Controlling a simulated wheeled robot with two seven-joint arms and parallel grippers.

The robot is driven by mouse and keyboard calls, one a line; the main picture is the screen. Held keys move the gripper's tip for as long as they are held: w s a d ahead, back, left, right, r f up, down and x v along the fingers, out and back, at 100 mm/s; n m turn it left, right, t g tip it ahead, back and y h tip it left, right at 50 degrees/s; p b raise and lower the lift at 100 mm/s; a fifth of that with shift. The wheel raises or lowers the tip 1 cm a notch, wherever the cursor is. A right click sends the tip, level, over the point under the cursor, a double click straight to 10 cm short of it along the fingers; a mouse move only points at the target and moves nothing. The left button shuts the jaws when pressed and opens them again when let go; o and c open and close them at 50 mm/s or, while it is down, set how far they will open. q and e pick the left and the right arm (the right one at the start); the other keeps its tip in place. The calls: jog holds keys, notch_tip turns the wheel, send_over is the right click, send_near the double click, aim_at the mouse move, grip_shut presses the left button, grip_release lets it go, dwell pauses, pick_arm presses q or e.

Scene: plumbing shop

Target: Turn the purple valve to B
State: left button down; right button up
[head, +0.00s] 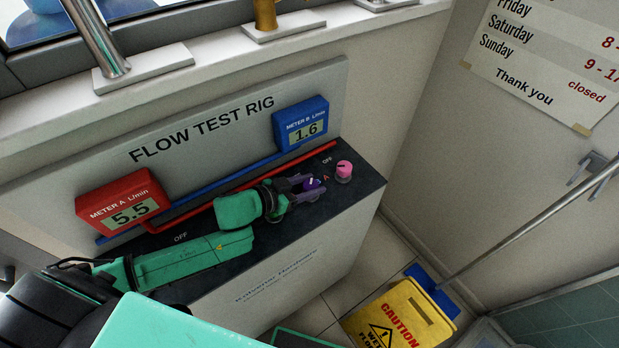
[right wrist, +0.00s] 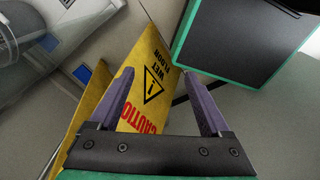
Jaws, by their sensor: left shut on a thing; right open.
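The purple valve (head: 313,184) is a small knob on the dark top of the flow test rig (head: 364,186), with a white mark on it. My left gripper (head: 308,188) is shut on it, one finger on each side, and hides part of it. A red "A" shows just right of the valve; no "B" label beside it can be made out. A pink knob (head: 344,170) stands close to its right, with "OFF" behind it. Red meter A (head: 122,202) reads 5.5 and blue meter B (head: 301,123) reads 1.6. My right gripper (right wrist: 160,101) is open and empty in the right wrist view.
A yellow caution sign (head: 405,312) stands on the floor right of the rig; it also shows beyond my right gripper in the right wrist view (right wrist: 142,80). Red and blue pipes run along the rig's back. A ledge with fittings (head: 268,33) lies above.

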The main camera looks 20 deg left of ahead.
pick_arm(q)
jog(key=shift+w+a+r+m+g+h+p, duration=0.1)
jog(key=shift+m+g+h+p, duration=0.2)
jog(key=shift+m+g+h, duration=0.25)
jog(key=shift+w+r+m+g+h+p, duration=0.1)
jog(key=shift+m+g+h+p, duration=0.3)
jog(key=shift+m, duration=0.25)
jog(key=shift+s+f+m+g+h, duration=0.15)
jog(key=shift+f+m+g+h, duration=0.05)
jog(key=shift+m+g+h, duration=0.45)
jog(key=shift+c, duration=1.5)
grip_release()
jog(key=shift+f, duration=0.1)
jog(key=shift+d, duration=0.2)
jog(key=b+v, duration=0.1)
jog(key=v, duration=0.6)
jog(key=shift+a+b, duration=0.15)
jog(key=shift+b, duration=0.2)
